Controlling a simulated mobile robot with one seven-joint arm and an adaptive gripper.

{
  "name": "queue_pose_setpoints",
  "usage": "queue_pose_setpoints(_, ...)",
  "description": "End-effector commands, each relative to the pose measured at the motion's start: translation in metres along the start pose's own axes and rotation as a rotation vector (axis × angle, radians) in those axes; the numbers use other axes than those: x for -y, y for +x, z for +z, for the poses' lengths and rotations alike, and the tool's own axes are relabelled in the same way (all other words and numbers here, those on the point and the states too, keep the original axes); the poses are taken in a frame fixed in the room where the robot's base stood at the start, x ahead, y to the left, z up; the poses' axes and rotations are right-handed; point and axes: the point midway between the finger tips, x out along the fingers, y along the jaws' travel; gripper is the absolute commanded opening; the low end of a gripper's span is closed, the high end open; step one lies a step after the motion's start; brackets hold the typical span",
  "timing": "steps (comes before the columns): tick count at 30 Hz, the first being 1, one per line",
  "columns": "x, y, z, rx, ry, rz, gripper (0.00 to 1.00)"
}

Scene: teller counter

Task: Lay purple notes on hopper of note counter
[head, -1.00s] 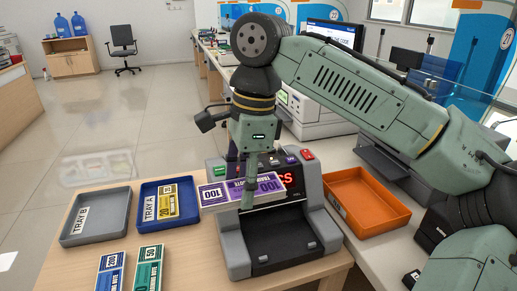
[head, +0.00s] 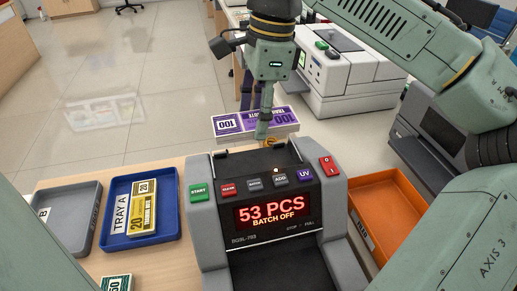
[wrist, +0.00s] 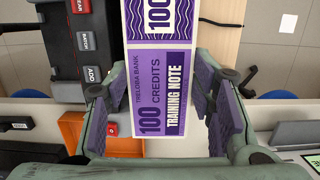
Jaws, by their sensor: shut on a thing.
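The purple 100-credit notes (head: 233,124) are a flat stack in my gripper (head: 264,132), above and behind the top of the note counter in the head view. The wrist view shows the notes (wrist: 160,60) face on between the two fingers of my gripper (wrist: 157,112), one finger at each long edge. The note counter (head: 199,232) is grey and black, and its red display reads 53 PCS, BATCH OFF. Its hopper (head: 265,160) is at the top rear, just below and in front of the notes. The gap between notes and hopper is hard to judge.
Blue tray A (head: 112,232) with yellow notes (head: 143,207) and a grey tray (head: 75,232) lie left of the counter. An orange tray (head: 385,190) lies to its right. A white machine (head: 350,80) stands behind at the right.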

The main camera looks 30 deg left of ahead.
Motion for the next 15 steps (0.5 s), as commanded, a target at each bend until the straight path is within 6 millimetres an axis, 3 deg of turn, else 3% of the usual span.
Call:
queue_pose_setpoints(9,-0.001,0.051,-0.008,0.0,0.001,0.003,0.2)
queue_pose_setpoints(15,-0.001,0.067,-0.011,0.0,0.001,0.002,0.2)
